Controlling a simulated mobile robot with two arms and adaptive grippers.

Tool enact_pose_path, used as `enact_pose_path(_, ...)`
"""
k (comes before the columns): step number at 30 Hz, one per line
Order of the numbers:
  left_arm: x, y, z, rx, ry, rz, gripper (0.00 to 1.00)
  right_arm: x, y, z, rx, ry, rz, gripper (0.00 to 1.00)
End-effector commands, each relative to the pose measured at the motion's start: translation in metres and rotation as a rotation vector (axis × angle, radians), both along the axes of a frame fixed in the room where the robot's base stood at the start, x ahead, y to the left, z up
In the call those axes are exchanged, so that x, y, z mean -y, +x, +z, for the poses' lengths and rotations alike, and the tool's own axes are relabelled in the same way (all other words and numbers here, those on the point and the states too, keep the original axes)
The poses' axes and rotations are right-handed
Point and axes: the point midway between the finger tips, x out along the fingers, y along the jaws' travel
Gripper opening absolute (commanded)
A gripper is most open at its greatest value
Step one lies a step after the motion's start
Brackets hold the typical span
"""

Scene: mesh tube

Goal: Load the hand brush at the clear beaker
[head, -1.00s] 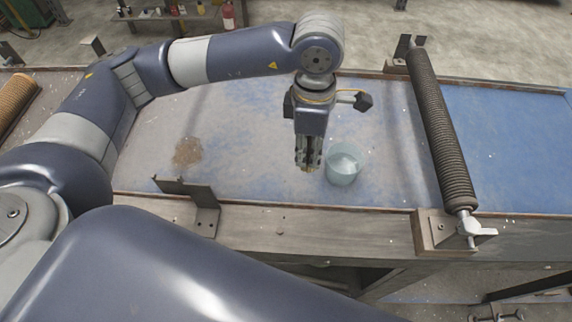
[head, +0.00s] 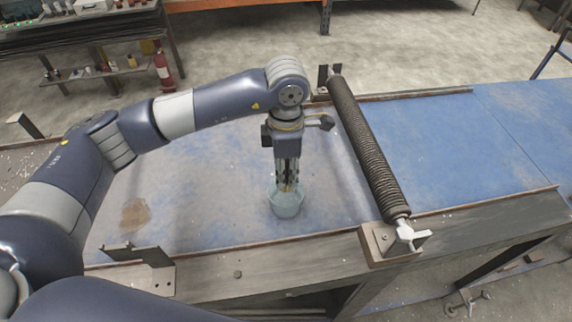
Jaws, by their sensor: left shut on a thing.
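The clear beaker (head: 287,206) stands on the blue worn table, left of the dark ribbed roller. My left gripper (head: 287,184) points down right at the beaker's mouth, with its fingertips over or just inside the rim. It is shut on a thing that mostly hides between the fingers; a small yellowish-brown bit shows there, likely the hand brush. How deep it sits in the beaker I cannot tell. My right gripper is not in view.
The ribbed roller (head: 367,143) crosses the table close to the right of the beaker, with a white handle (head: 412,235) at its near end. A metal bracket (head: 141,256) stands at the front left edge. The blue surface (head: 450,150) right of the roller is clear.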

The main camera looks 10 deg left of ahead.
Motion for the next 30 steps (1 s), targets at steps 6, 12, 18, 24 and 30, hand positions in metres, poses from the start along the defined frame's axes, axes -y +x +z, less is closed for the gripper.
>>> enact_pose_path(6,0.0,0.0,-0.028,0.0,0.0,0.0,0.01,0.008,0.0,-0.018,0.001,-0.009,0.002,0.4)
enact_pose_path(12,0.0,0.0,-0.047,0.001,0.0,-0.001,0.01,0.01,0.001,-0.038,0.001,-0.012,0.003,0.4)
enact_pose_path(18,0.0,0.0,-0.065,0.001,0.0,-0.001,0.01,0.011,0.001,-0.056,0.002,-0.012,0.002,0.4)
enact_pose_path(24,0.0,0.0,-0.072,0.001,-0.001,-0.001,0.01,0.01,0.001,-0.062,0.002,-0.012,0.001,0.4)
enact_pose_path(30,0.0,0.0,-0.071,0.001,-0.001,-0.001,0.01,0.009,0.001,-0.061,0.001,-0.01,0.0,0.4)
